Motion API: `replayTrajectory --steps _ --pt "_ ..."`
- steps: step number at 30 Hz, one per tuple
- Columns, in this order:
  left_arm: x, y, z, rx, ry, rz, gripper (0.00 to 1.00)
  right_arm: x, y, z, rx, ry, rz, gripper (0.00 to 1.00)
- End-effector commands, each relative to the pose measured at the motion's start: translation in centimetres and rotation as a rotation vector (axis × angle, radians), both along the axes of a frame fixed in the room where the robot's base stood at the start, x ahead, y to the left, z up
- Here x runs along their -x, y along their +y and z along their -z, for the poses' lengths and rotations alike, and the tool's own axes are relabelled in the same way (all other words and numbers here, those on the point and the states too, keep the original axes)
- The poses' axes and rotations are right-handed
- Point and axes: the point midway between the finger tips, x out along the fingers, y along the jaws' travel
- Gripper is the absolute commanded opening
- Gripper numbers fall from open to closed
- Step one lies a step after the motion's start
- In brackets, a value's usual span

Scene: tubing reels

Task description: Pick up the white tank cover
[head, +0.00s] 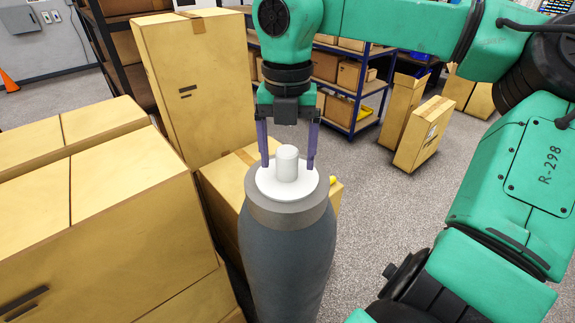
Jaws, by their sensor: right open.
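The white tank cover (264,184) is a flat white disc with a short upright knob (288,163) in its middle. It sits on top of a tall dark grey tank (287,255) with a lighter grey rim (290,217). My right gripper (287,160) points down from above. Its two purple fingers are open, one on each side of the knob, with gaps between them and the knob. The fingertips are close above the disc; I cannot tell whether they touch it. My left gripper is not in view.
Large cardboard boxes stand close at the left (95,225) and behind the tank (195,75). A lower box (228,185) is right behind the tank. Shelving (345,85) and more boxes (424,133) stand farther back. Grey floor at the right (385,200) is clear.

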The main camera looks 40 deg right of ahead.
Motion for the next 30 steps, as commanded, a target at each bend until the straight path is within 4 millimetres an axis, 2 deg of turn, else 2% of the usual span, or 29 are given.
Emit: replayTrajectory --steps 3,8,9,10,18,22,26,29,30 --pt "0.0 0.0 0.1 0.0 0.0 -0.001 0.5 0.0 0.0 0.0 0.0 0.0 0.0 0.83" --pt "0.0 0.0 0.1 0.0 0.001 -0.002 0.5 0.0 0.0 0.0 0.0 0.0 0.0 0.22" --pt "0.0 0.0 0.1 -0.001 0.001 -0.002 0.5 0.0 0.0 0.0 0.0 0.0 0.0 0.07" --pt "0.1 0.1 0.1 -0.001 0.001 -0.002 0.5 0.0 0.0 0.0 0.0 0.0 0.0 0.0" --pt "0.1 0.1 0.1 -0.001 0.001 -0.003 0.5 0.0 0.0 -0.1 0.001 -0.001 0.001 0.0" --pt "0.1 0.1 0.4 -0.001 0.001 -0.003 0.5 -0.1 -0.1 -1.0 0.001 -0.002 0.003 0.0" --pt "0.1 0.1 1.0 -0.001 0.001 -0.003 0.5 -0.1 0.0 -3.2 0.002 -0.005 0.003 0.0" --pt "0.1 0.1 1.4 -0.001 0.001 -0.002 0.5 -0.1 0.0 -6.1 0.003 -0.007 0.004 0.0" --pt "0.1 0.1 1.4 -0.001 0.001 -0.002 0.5 -0.2 -0.1 -7.7 0.004 -0.007 0.006 0.0"
